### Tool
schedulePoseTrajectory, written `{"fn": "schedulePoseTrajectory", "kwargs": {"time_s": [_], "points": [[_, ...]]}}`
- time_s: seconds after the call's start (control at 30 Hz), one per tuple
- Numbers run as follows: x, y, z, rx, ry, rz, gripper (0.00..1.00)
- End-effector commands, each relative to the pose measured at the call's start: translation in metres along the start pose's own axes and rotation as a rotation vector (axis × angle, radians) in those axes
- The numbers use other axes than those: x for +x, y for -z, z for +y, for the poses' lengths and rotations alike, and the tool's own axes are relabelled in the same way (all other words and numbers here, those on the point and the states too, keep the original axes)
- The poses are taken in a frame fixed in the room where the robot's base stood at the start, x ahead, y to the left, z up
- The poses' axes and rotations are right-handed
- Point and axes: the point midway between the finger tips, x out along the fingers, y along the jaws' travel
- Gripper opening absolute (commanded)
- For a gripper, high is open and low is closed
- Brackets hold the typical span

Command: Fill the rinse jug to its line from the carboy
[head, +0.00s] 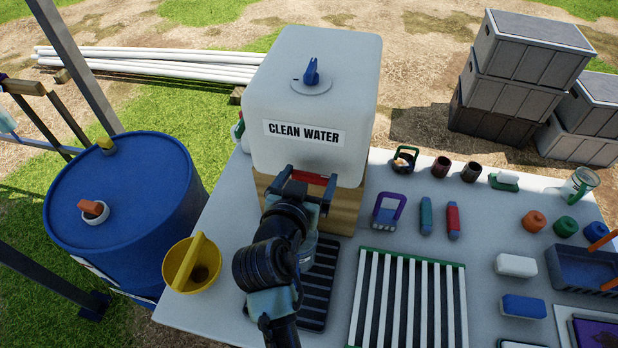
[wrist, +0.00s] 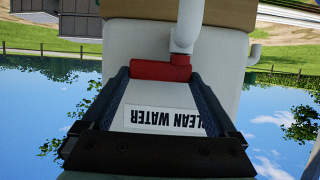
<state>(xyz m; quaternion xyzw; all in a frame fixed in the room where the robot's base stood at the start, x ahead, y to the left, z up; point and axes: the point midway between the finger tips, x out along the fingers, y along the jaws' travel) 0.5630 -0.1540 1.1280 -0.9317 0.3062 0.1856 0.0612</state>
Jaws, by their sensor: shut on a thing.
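The carboy (head: 315,95) is a big white tank labelled CLEAN WATER, standing on a wooden block (head: 345,208). My gripper (head: 306,180) is at its front, shut on the red tap handle (head: 316,176). In the wrist view, the red handle (wrist: 160,71) lies between the fingertips of my gripper (wrist: 162,75), beside the white spout (wrist: 187,28). No water stream can be made out. Under my arm a greyish rounded shape (head: 306,258) shows at the black drip grate (head: 321,285); I cannot tell whether it is the rinse jug. The jug's line and water level are hidden.
A yellow vessel with a handle (head: 186,278) is at the table's left edge, by a blue drum (head: 125,200). A striped rack (head: 407,305) lies right of the grate. Grey crates (head: 525,50) stand behind.

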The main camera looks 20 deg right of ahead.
Motion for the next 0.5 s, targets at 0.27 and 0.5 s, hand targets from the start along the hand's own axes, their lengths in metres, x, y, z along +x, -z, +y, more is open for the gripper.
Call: {"fn": "schedulePoseTrajectory", "kwargs": {"time_s": [0.27,0.5], "points": [[-0.0007,-0.0064,-0.0056,0.065,-0.154,0.004,0.38],[-0.0041,-0.0064,-0.0095,0.141,-0.334,0.005,0.38]]}}
